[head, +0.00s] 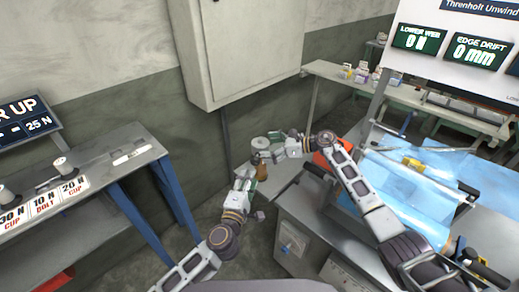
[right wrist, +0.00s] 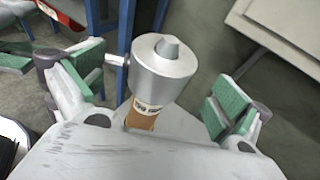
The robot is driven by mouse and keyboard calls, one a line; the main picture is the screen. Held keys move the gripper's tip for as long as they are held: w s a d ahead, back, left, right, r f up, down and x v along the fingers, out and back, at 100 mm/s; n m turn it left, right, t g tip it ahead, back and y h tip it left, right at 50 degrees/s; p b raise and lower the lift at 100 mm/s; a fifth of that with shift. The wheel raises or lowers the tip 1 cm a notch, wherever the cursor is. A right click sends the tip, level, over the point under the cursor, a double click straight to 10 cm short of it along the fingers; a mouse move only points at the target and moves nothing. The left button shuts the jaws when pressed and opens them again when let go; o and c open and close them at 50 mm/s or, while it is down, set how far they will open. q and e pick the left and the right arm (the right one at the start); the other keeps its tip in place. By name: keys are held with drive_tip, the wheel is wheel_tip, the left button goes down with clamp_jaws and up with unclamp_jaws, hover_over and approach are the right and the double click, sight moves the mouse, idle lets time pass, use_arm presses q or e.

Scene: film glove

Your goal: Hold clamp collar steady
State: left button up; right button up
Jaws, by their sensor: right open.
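A silver cylinder with a conical tip (right wrist: 163,68), which looks like the clamp collar, sits on an amber stem (right wrist: 141,117) with a pale label. A thin pin sticks out of its left side. My right gripper (right wrist: 157,88) is open, its green pads on either side of the cylinder with visible gaps. In the head view the cylinder (head: 260,143) and stem are small, beside the right gripper (head: 277,145). My left gripper (head: 246,179) is just below, close to the amber stem; whether it touches or grips is too small to tell.
A grey side table (head: 280,178) is behind the grippers, below a wall cabinet (head: 245,50). A bench with labelled weights (head: 70,187) stands left. A machine with blue film (head: 410,185) and display panel (head: 450,45) stands right. Bare floor shows below the left gripper.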

drive_tip(key=shift+x, duration=1.1)
